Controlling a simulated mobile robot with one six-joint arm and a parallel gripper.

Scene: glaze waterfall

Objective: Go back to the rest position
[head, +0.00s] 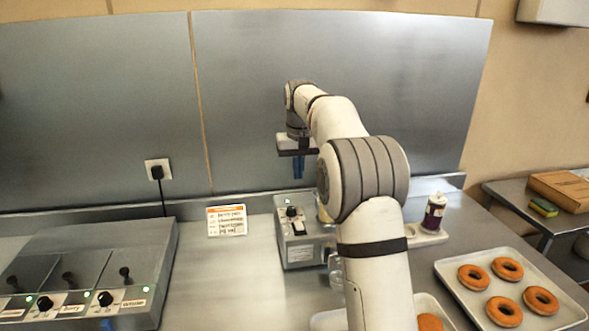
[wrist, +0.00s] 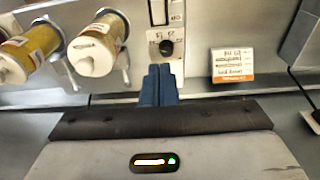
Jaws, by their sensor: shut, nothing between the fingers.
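My gripper (head: 298,168) is up in front of the steel back panel, above the grey control box (head: 297,250). Its blue fingers point down and are closed together with nothing between them. In the wrist view, the fingers (wrist: 160,84) lie side by side below the box's black knob (wrist: 166,46). My arm crosses the middle of the head view and hides part of the counter.
A printed card (head: 227,220) stands left of the box. A dark bottle (head: 434,211) and a doughnut tray (head: 447,266) are at right. A switch panel (head: 150,265) is at left.

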